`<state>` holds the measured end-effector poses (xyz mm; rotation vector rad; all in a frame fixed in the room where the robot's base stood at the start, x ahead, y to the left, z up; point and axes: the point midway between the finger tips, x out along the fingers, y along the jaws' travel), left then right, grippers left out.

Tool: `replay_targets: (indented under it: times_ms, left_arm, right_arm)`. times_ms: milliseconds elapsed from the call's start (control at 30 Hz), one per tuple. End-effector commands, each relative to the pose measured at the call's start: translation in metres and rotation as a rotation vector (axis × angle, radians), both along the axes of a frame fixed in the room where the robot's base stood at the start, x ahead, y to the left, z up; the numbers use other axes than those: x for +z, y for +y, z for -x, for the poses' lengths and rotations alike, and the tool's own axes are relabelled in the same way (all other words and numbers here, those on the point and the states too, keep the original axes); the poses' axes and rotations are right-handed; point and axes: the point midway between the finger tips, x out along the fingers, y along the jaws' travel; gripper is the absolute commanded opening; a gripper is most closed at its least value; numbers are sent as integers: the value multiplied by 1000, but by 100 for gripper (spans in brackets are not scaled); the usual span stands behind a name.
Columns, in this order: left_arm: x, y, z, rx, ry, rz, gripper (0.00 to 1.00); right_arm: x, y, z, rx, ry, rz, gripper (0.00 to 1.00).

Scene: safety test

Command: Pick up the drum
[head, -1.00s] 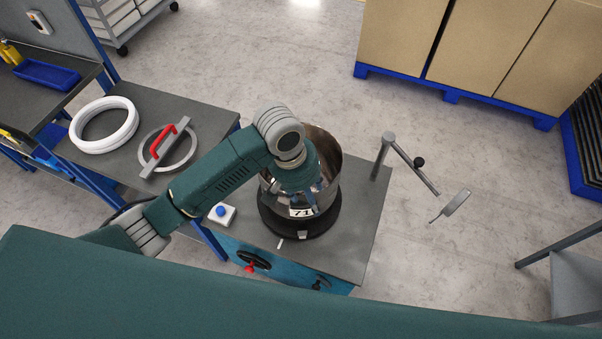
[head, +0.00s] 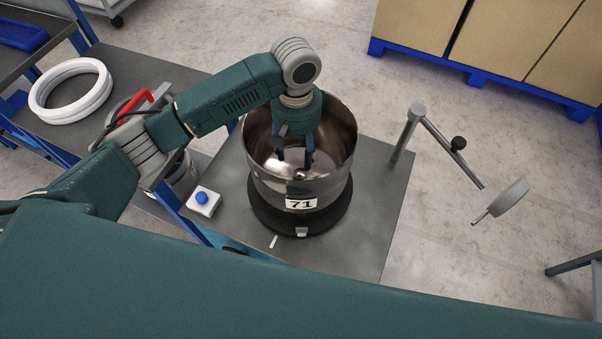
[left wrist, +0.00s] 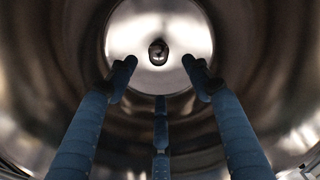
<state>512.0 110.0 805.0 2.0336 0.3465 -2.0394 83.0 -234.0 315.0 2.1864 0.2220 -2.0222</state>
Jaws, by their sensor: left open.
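The drum (head: 332,188) is a shiny open metal bowl with a white "71" label on its front. It stands upright on a round black base (head: 325,218) on a grey table. My left gripper (head: 295,160) points down into the drum's opening, with its dark fingers apart and empty. In the left wrist view the blue-grey fingers (left wrist: 160,78) are spread inside the drum. A small round knob (left wrist: 158,52) sits at the middle of the bright drum floor (left wrist: 128,38), beyond the fingertips. My right gripper is not in view.
A blue button on a white box (head: 203,202) is left of the drum. A jointed metal arm with a disc (head: 508,197) rises at the table's right. White rings (head: 48,112) lie on the left bench. Boxes on blue pallets (head: 480,78) stand behind; open floor lies between.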

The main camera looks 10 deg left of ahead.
Motion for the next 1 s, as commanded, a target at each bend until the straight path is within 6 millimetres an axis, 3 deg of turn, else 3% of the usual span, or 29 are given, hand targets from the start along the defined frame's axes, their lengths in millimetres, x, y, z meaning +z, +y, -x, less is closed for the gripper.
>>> replay_targets:
  times_ms: [33, 100, 1000]
  left_arm:
    - [-10, 1, -1, 2, -2, -2, 50]
    - [-12, 1, -1, 4, -1, -3, 50]
    - [-116, -4, -10, 4, -1, -4, 50]
  right_arm:
    - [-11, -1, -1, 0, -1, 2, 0]
    - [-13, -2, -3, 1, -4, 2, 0]
    - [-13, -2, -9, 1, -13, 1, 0]
